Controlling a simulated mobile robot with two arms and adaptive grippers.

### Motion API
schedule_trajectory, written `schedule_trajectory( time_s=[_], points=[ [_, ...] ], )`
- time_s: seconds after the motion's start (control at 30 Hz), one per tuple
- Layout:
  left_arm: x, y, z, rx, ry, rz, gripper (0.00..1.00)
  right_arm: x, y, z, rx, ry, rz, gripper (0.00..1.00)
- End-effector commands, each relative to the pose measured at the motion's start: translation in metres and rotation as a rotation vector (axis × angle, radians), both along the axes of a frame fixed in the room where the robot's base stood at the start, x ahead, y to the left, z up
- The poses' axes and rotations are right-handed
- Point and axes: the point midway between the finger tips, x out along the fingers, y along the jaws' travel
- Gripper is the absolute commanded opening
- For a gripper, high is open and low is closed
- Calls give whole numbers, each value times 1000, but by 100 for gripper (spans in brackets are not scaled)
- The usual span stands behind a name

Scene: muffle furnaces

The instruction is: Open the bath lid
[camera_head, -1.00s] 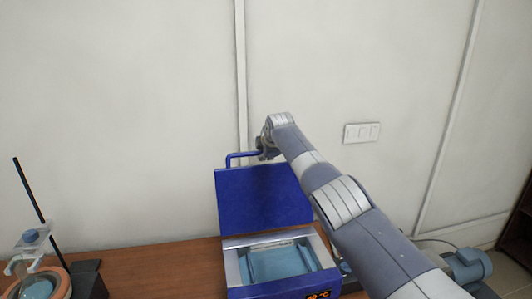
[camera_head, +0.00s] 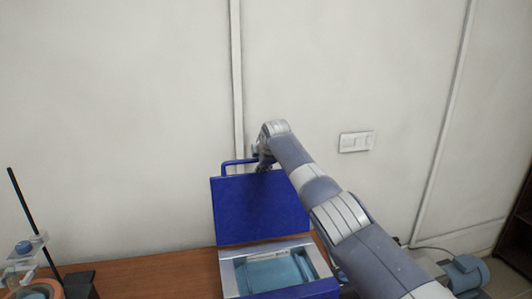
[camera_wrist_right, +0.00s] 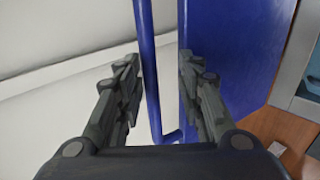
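The bath lid (camera_head: 260,208) is a dark blue panel standing raised, about upright, at the back of the bath (camera_head: 228,272). Its blue bar handle (camera_head: 238,162) runs along the top edge in the head view and also shows in the right wrist view (camera_wrist_right: 149,75). My right gripper (camera_head: 262,160) is at the right part of the handle. In the wrist view its two fingers (camera_wrist_right: 158,88) are apart, with the handle between them and gaps visible; the right finger is close to the lid panel. My left gripper is out of view.
The bath stands on a brown table (camera_head: 150,275) by a white wall. A black stand with glassware (camera_head: 30,245) is at the left. A blue-grey motor-like device (camera_head: 465,272) is at the lower right, partly behind my right arm.

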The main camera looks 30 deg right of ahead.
Motion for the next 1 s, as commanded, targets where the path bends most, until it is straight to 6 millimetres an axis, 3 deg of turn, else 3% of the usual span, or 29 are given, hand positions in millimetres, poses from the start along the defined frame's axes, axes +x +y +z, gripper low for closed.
schedule_trajectory(
  time_s=[0.5, 1.0],
  points=[
    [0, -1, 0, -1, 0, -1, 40, -32, 7, 27, -4, -2, 1, 35],
    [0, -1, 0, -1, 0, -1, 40, -75, 18, 69, -3, -3, -1, 35]
  ],
)
